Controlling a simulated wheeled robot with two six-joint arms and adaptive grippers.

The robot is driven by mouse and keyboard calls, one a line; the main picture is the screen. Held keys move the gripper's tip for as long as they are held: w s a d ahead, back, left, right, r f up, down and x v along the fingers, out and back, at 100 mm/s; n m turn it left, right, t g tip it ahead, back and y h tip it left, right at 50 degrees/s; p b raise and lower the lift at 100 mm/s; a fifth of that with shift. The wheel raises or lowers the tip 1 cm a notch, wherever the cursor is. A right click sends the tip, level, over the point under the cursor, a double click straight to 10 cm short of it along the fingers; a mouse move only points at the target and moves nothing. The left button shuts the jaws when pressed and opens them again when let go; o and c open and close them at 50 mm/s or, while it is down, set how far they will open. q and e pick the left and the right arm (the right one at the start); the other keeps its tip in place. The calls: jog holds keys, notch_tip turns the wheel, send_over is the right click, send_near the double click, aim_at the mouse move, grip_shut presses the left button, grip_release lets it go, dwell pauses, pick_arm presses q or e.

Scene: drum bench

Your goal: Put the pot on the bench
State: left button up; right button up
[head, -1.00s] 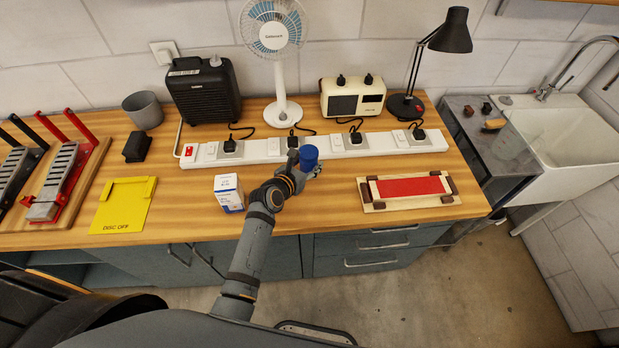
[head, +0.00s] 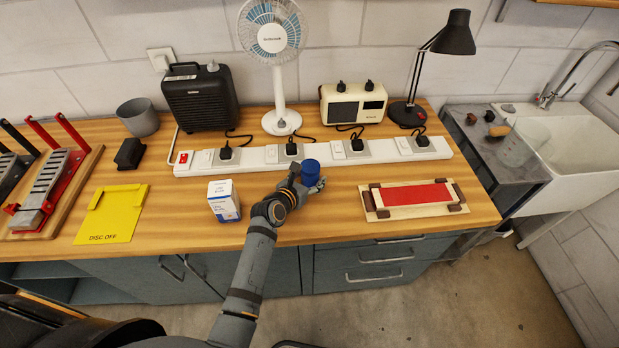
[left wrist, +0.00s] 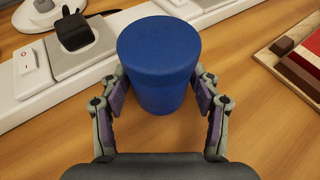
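The blue pot (head: 310,173), a round lidded tub, is upright over the front middle of the wooden bench (head: 290,226), in front of the white power strip. It also shows in the left wrist view (left wrist: 160,62), between the two fingers. My left gripper (head: 298,184) reaches it from the front left, and its fingertips (left wrist: 160,88) appear to press on both sides of the pot. The pot is low over the wood; I cannot tell whether its base touches, as its lower part is partly hidden. My right gripper is in neither view.
The power strip (head: 266,157) with plugs runs behind the pot. A small white-and-blue box (head: 223,201) stands to the left, and a wooden frame with a red strip (head: 414,195) lies to the right. Bare wood lies between them. A yellow plate (head: 110,214) is farther left.

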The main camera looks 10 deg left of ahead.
pick_arm(q)
jog(key=shift+o, duration=0.4)
jog(key=shift+s+r, duration=0.15)
jog(key=shift+s, duration=0.05)
jog(key=v, duration=1.1)
jog(key=shift+s+r, duration=0.2)
jog(key=shift+s, duration=0.1)
